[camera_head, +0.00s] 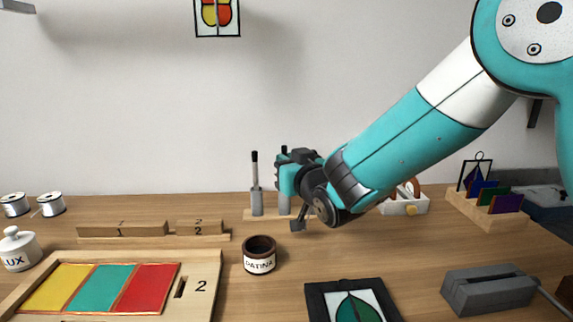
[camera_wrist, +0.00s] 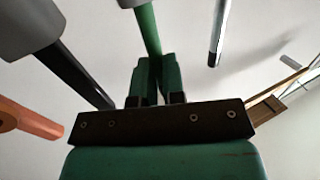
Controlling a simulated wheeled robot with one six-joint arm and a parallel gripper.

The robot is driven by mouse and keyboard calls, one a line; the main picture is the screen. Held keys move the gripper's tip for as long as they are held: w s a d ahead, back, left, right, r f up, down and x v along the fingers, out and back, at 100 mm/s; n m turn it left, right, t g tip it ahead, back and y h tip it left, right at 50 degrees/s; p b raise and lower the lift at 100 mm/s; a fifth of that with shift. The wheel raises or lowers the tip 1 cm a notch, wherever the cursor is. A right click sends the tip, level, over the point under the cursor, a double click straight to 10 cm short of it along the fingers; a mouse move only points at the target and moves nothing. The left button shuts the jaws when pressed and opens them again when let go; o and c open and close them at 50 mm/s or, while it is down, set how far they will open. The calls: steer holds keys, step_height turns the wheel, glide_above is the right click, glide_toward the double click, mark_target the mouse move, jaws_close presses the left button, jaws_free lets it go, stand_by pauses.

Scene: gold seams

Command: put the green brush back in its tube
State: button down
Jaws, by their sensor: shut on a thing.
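In the wrist view my gripper (camera_wrist: 156,70) is shut on the green brush (camera_wrist: 147,28), whose green shaft runs up out of the picture from between the fingers. A grey piece lies at the top edge beside the shaft; I cannot tell whether the brush is in it. In the head view my gripper (camera_head: 294,180) is at the brush stand (camera_head: 250,214) at the back of the table. A grey tube (camera_head: 257,203) there holds a black-handled brush (camera_head: 255,167). Another grey tube (camera_head: 284,203) shows partly below my gripper. The green brush cannot be made out in the head view.
A brown PATINA jar (camera_head: 260,258) stands in front of the stand. A framed leaf panel (camera_head: 347,302) lies at the front. A colour panel (camera_head: 100,287) is at left, a white tray (camera_head: 405,205) right of my gripper. Open table lies right of the jar.

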steer(key=shift+f+b, duration=0.6)
steer(key=shift+b, duration=0.1)
stand_by(0.4)
steer(key=c, duration=0.7)
jaws_free()
steer(key=shift+o, duration=0.2)
step_height(320, 180, up, 7)
steer(key=p, duration=0.4)
stand_by(0.4)
